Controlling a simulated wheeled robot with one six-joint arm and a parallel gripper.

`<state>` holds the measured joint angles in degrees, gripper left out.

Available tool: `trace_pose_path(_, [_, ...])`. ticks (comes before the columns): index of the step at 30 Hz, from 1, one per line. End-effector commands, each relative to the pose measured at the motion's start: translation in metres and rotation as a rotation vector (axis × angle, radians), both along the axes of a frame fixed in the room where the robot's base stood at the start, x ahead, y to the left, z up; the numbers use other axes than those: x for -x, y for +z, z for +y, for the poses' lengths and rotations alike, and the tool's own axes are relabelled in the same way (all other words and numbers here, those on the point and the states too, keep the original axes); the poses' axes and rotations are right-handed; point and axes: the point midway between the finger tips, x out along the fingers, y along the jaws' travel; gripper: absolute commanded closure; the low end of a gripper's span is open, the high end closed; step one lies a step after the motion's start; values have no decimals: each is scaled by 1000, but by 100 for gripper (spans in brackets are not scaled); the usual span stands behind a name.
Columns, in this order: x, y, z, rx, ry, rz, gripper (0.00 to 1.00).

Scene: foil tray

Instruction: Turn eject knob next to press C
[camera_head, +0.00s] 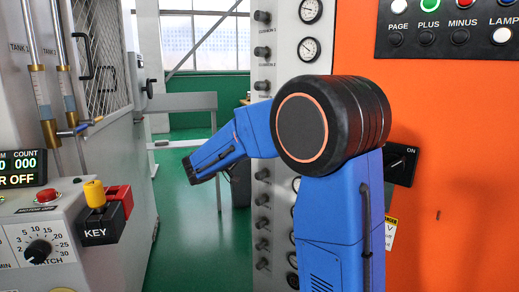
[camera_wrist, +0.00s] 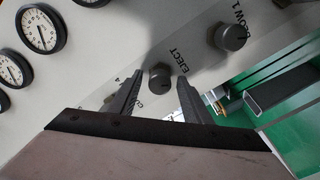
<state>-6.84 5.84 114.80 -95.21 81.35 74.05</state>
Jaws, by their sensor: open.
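In the wrist view a dark round knob (camera_wrist: 160,76) stands on a light grey panel, with the label EJECT beside it. My gripper (camera_wrist: 159,78) is open, its fingers pointing at the panel. The knob appears between the two fingertips with a gap on each side. I cannot tell from the picture how deep the fingers reach around it. A marking for press C cannot be read. In the head view my arm covers part of the knob panel (camera_head: 264,105), and my gripper does not show there.
Another knob (camera_wrist: 231,37), labelled BLOW 1, sits to the upper right of the eject knob. Round gauges (camera_wrist: 41,30) are on the left of the panel. An orange cabinet (camera_head: 450,190) stands right of my arm, and a console (camera_head: 45,240) stands left.

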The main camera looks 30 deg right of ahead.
Motion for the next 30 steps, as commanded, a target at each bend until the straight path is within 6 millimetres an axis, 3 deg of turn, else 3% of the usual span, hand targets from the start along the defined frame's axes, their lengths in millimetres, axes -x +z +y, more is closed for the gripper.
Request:
trace_pose_path(6, [-4,0,-13,-1,-1,0,56])
trace_pose_path(15, [-4,0,-14,-1,1,0,56])
trace_pose_path(20, [-4,0,-14,-1,1,0,94])
trace_pose_path(21, [-4,0,-14,-1,1,0,97])
trace_pose_path(30, [-4,0,-14,10,1,36,97])
